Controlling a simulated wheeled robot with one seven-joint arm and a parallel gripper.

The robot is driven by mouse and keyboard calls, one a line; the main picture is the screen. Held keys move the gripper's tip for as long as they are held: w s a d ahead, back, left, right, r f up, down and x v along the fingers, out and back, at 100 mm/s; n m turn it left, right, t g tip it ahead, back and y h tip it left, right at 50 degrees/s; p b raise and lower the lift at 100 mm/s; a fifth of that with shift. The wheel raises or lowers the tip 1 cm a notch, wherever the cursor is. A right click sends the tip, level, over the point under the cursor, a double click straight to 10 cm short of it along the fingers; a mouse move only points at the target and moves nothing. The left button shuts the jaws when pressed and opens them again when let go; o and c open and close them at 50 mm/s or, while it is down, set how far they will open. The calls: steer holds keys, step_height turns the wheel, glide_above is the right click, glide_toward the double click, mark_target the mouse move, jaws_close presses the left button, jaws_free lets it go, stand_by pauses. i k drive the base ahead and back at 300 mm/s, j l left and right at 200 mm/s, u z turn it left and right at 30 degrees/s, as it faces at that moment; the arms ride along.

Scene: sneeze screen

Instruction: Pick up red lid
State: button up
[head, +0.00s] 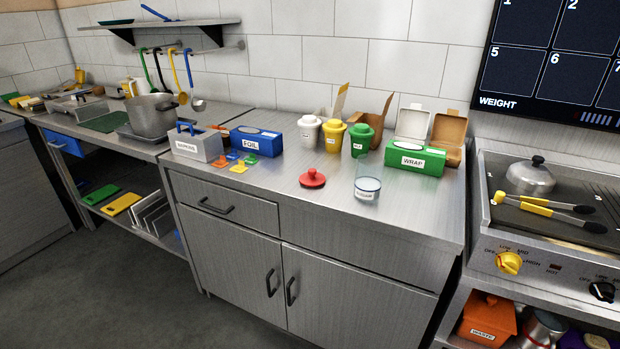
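The red lid (312,179) is a small round disc with a knob on top. It lies flat, knob up, on the steel counter (270,196) in the middle of the head view, a little behind the front edge. A clear glass container (368,181) with a label stands close to its right, apart from it. My gripper is not in the head view.
Behind the lid stand white (308,133), yellow (333,136) and green (361,140) lidded containers. The green WRAP box (415,158) is to the right, the blue FOIL box (256,141) to the left. Small coloured pieces (239,168) lie left. Counter around the lid's left and front is bare.

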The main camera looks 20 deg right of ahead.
mark_target(312, 177)
steer(key=i+j, duration=0.15)
steer(key=i, duration=0.25)
steer(key=i+j+u, duration=0.1)
steer(key=i, duration=0.3)
steer(key=i+j, duration=0.25)
steer(key=i, duration=0.15)
